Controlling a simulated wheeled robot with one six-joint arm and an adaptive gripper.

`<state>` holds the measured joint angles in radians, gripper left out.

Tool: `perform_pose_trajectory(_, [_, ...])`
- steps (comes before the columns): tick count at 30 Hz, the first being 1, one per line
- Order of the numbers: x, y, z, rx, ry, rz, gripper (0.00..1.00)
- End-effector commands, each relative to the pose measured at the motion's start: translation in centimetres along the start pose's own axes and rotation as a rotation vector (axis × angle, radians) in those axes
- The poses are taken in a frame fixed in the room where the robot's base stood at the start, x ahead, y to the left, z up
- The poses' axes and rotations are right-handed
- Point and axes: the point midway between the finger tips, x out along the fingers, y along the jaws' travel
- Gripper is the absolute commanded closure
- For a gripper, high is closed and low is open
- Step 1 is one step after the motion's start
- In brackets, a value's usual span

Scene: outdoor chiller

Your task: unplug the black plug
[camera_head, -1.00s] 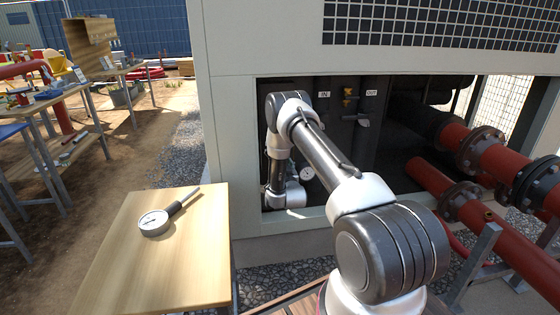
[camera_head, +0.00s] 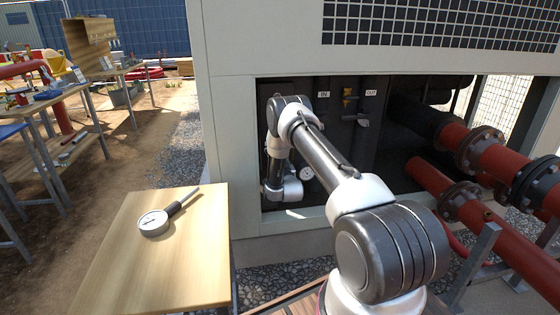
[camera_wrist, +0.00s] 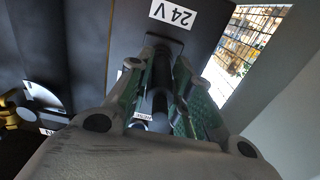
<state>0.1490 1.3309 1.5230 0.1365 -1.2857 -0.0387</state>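In the wrist view, the black plug (camera_wrist: 161,75) is a dark cylinder running up to a dark plate below a white "24 V" label (camera_wrist: 173,13). My gripper (camera_wrist: 165,62) has its two green-padded fingers on either side of the plug, drawn in close, and looks shut on it. The plug's near end is partly hidden between the fingers. In the head view my arm reaches into the chiller's open bay; my gripper and the plug are hidden there behind the arm and the frame.
The bay's pale frame (camera_head: 228,150) surrounds my arm. Red pipes (camera_head: 480,210) lie at right. A wooden table (camera_head: 120,265) with a loose gauge (camera_head: 154,222) stands at left.

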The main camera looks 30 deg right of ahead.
Motion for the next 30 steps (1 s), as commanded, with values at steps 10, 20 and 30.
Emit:
perform_pose_trajectory(10, [0.0, 0.0, 0.0, 0.0, 0.0, 0.0, 1.0])
perform_pose_trajectory(20, [-0.5, 0.0, 0.0, 0.0, 0.0, 0.0, 1.0])
perform_pose_trajectory(30, [-1.2, 0.0, 0.0, 0.0, 0.0, 0.0, 1.0])
